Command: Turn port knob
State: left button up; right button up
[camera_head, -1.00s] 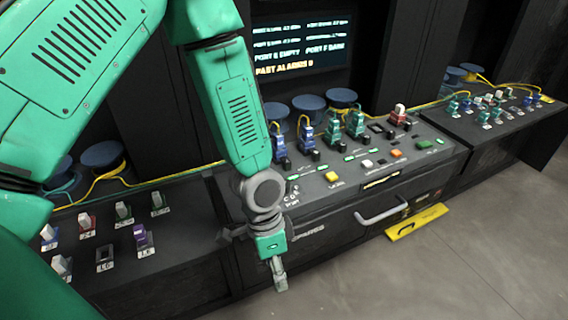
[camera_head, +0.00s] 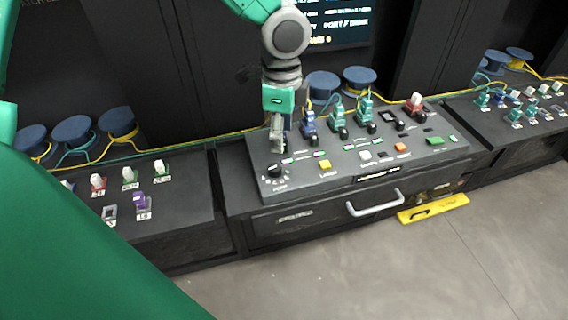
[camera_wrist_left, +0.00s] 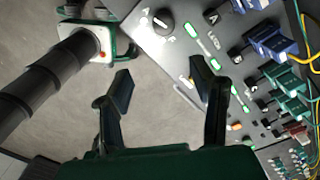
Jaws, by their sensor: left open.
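The port knob (camera_head: 275,171) is a round black dial ringed by small white markings at the left front of the console's sloped panel. It also shows in the left wrist view (camera_wrist_left: 163,22), near the top edge, with a white mark on it. My left gripper (camera_head: 279,146) points down over the panel's left part, just behind the knob in the head view. In the left wrist view its fingers (camera_wrist_left: 160,85) are spread apart with nothing between them, and the knob lies beyond the fingertips, apart from them. My right gripper is not in view.
Blue and teal connectors (camera_head: 338,116) stand along the panel's back, near my left gripper. A yellow button (camera_head: 325,165) is right of the knob. A drawer handle (camera_head: 375,204) sticks out in front. Side benches hold more connectors, and yellow cables run behind.

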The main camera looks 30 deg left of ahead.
pick_arm(q)
send_over(274, 166)
jog(key=f, duration=0.2)
jog(key=d+f, duration=0.1)
jog(key=f, duration=0.1)
jog(key=shift+f, duration=0.4)
jog(key=a+f, duration=0.1)
jog(key=f, duration=0.1)
jog(key=a+f, duration=0.1)
jog(key=f, duration=0.3)
jog(key=shift+a+f, duration=0.1)
jog(key=shift+a, duration=0.3)
jog(key=d, duration=0.3)
jog(key=shift+w+d+f, duration=0.1)
jog(key=shift+d+f, duration=0.1)
jog(key=shift+d, duration=0.25)
jog(key=shift+a, duration=0.25)
jog(key=c, duration=0.4)
jog(key=shift+a+f, duration=0.15)
jog(key=shift+a, duration=0.8)
jog(key=c, duration=0.7)
jog(key=shift+s+a, duration=0.2)
jog(key=shift+a, duration=0.05)
jog(key=shift+c, duration=0.2)
jog(key=shift+w+d, duration=0.1)
jog(key=shift+d, duration=0.3)
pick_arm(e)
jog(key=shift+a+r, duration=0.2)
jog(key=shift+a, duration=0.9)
